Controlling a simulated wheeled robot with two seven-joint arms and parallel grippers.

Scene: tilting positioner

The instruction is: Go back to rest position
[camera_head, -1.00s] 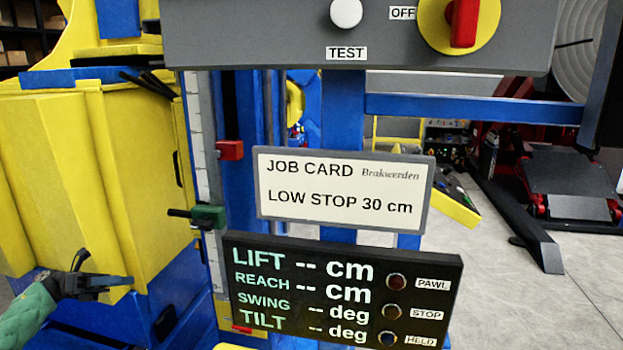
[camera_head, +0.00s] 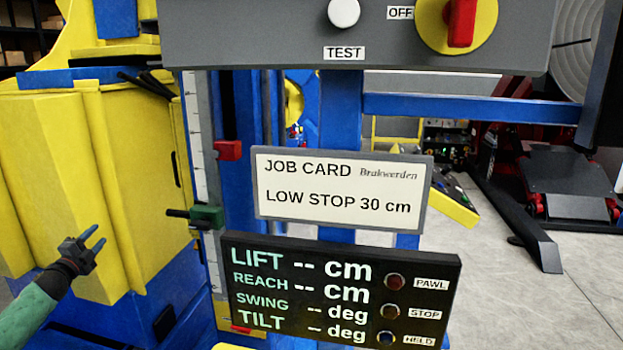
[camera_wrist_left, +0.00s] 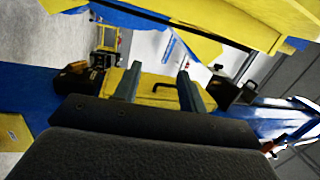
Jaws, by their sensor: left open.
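My left gripper (camera_head: 94,240) is at the lower left of the head view, in front of the yellow body (camera_head: 62,180) of the positioner. Its two fingers are apart with nothing between them, and they also show in the left wrist view (camera_wrist_left: 156,86). The green stop (camera_head: 207,216) and the red stop (camera_head: 229,150) sit on the scale column to its right, apart from the gripper. The job card (camera_head: 342,190) reads LOW STOP 30 cm. The display (camera_head: 335,290) shows dashes for lift, reach, swing and tilt. My right gripper is not in view.
A grey panel (camera_head: 270,35) with a white TEST button (camera_head: 344,12) and a red switch (camera_head: 461,22) at OFF hangs overhead. Blue posts (camera_head: 341,120) stand behind the card. Red and black equipment (camera_head: 570,185) stands at the right, with open grey floor before it.

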